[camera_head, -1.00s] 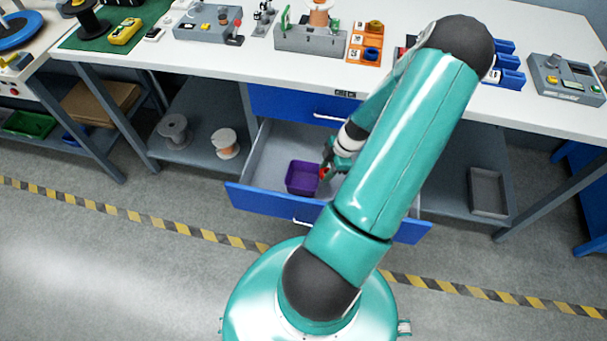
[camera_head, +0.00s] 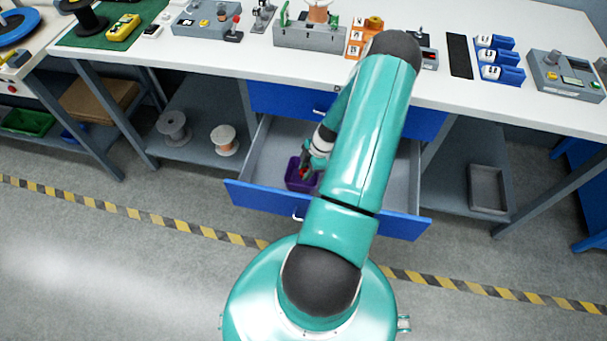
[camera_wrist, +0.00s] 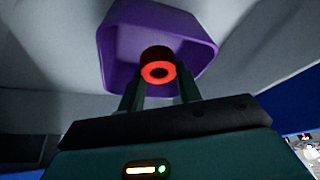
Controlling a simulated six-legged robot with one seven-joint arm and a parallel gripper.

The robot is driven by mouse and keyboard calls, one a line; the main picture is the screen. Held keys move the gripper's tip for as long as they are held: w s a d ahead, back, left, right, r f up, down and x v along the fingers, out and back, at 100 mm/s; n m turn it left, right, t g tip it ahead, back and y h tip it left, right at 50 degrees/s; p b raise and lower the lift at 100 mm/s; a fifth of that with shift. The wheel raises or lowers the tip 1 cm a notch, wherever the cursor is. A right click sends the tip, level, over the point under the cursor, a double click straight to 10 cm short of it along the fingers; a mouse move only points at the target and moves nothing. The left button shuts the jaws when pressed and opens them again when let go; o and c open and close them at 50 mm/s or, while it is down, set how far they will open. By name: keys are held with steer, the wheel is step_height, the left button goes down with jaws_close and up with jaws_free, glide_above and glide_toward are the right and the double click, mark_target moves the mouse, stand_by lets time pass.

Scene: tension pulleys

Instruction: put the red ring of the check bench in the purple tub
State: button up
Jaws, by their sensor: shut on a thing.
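The purple tub (camera_head: 292,178) stands in the open blue drawer, and its inside and rim also show in the wrist view (camera_wrist: 195,28). My gripper (camera_head: 306,169) is over the tub in the head view. In the wrist view my gripper (camera_wrist: 160,85) is shut on the red ring (camera_wrist: 157,68), held between the fingertips with its hole showing. The ring appears in front of the tub's opening. A bit of red shows at the fingertips in the head view (camera_head: 304,174). How far the ring is above the tub floor I cannot tell.
The blue drawer (camera_head: 270,202) is pulled out under the white bench (camera_head: 440,95), with bare floor right of my arm. Orange blocks (camera_head: 355,45), blue blocks (camera_head: 500,62) and grey devices stand on the bench. Spools (camera_head: 223,139) sit on the lower shelf.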

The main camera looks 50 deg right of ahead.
mark_target(306, 170)
steer(key=shift+w+f, duration=0.2)
steer(key=shift+f, duration=0.05)
steer(key=shift+w+f, duration=0.15)
steer(key=shift+f, duration=0.8)
steer(key=shift+w+f, duration=0.15)
steer(key=shift+f, duration=0.8)
steer(key=o, duration=1)
steer(key=shift+f, duration=0.1)
steer(key=v, duration=1.2)
